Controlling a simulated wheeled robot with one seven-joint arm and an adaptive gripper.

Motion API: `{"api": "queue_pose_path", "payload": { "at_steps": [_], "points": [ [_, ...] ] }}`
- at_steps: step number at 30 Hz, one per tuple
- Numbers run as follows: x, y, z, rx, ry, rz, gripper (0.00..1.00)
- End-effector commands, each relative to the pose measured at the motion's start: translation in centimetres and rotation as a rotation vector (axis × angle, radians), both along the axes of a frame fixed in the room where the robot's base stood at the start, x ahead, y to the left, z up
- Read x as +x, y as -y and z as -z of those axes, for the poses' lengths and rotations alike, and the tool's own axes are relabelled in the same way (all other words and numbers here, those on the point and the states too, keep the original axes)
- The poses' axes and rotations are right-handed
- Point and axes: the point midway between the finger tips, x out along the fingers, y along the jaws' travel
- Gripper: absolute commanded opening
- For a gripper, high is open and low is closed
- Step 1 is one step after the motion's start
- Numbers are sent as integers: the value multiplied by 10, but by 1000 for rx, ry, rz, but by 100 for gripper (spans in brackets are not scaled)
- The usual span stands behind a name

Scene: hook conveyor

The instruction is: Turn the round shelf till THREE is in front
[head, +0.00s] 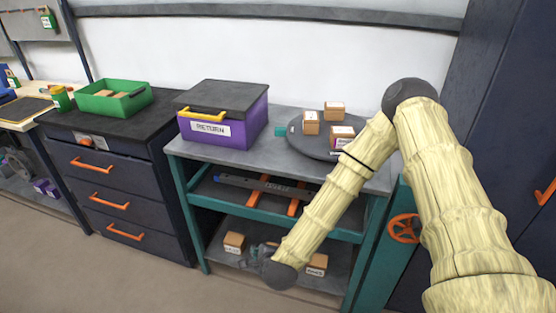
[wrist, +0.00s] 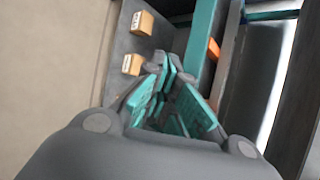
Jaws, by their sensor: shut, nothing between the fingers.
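The round shelf (head: 299,144) is a dark grey disc on the top of the teal-framed bench. Three small boxes show on it: a box at the back (head: 334,111), a box at the left (head: 311,123) and a box with a purple part at the front (head: 342,138). Their labels are too small to read. A teal tab (head: 280,132) shows at the disc's left edge. My arm hides the disc's right side. My gripper (head: 247,263) is low by the bench's bottom shelf, well below the disc. In the wrist view its teal fingers (wrist: 172,70) are together and empty.
A purple box with grey lid (head: 220,113) stands left on the bench top. Small boxes sit on the bottom shelf (head: 235,242), (head: 317,264). A long dark bar (head: 262,186) lies on the middle shelf. A green bin (head: 115,98) stands on the dark drawer unit.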

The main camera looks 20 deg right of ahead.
Motion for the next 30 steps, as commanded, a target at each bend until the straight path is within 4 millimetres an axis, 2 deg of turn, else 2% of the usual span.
{"api": "queue_pose_path", "payload": {
  "at_steps": [1, 6, 9, 13, 15, 19, 25, 30],
  "points": [
    [25, 7, -34, 88, 49, 111, 0],
    [92, 37, -126, 412, 216, 463, 0],
    [121, 60, -174, 587, 309, 630, 0],
    [144, 85, -219, 758, 402, 779, 0],
    [151, 94, -234, 821, 435, 828, 0],
    [158, 104, -249, 883, 471, 877, 0],
    [171, 110, -249, 899, 479, 889, 0],
    [194, 118, -242, 895, 478, 889, 0]
  ]
}}
